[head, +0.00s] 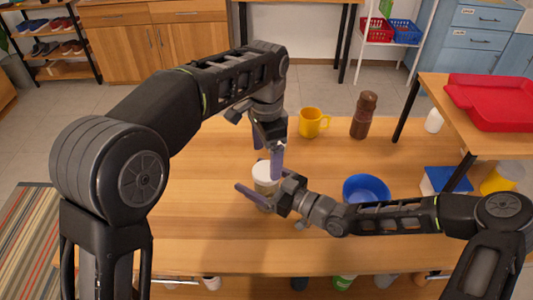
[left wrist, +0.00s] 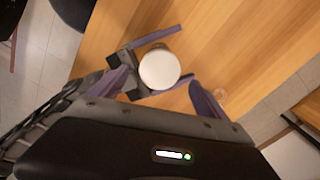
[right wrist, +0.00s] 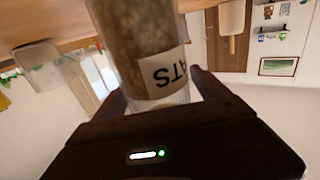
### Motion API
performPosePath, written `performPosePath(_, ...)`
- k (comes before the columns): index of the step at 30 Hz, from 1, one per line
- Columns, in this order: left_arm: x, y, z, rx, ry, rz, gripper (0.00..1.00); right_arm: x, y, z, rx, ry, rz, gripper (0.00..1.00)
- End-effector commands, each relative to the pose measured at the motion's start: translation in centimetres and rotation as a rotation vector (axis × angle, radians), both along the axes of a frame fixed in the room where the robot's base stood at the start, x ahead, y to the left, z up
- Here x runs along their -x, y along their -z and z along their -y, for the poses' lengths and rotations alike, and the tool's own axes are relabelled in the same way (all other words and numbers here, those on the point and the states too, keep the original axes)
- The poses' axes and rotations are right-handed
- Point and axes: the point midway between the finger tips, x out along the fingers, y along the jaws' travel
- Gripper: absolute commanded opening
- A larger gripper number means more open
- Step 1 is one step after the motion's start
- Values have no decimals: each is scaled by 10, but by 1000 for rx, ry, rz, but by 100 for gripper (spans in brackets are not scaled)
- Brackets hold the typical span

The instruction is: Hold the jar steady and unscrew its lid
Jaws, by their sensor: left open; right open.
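The jar (head: 265,187) stands on the wooden table with its white lid (head: 266,170) on top. In the right wrist view, the clear jar (right wrist: 135,40) holds brown contents and has a white label reading "ATS", seen upside down. My right gripper (head: 252,175) is open, low beside the jar, with one finger on each side of its body. My left gripper (head: 267,160) points down, open, just above the lid. Jar contact with the right fingers is unclear.
A yellow mug (head: 313,123) and a brown bottle (head: 364,115) stand behind the jar. A blue bowl (head: 366,188) sits to the right, close to my right forearm. A raised shelf with a red tray (head: 490,100) is at far right. The table's left part is clear.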

Motion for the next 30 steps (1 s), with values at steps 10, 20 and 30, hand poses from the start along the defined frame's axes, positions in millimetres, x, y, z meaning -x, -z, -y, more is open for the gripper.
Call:
performPosePath(10, 0, 10, 0, 0, 0, 0, 87, 22, 2, 36, 3, 3, 1, 84)
performPosePath(20, 0, 15, 0, 0, 0, 0, 87, 42, 0, 65, 0, 0, 0, 84)
performPosePath(30, 0, 15, 0, 0, 0, 0, 87, 43, 0, 65, 0, 0, 0, 85)
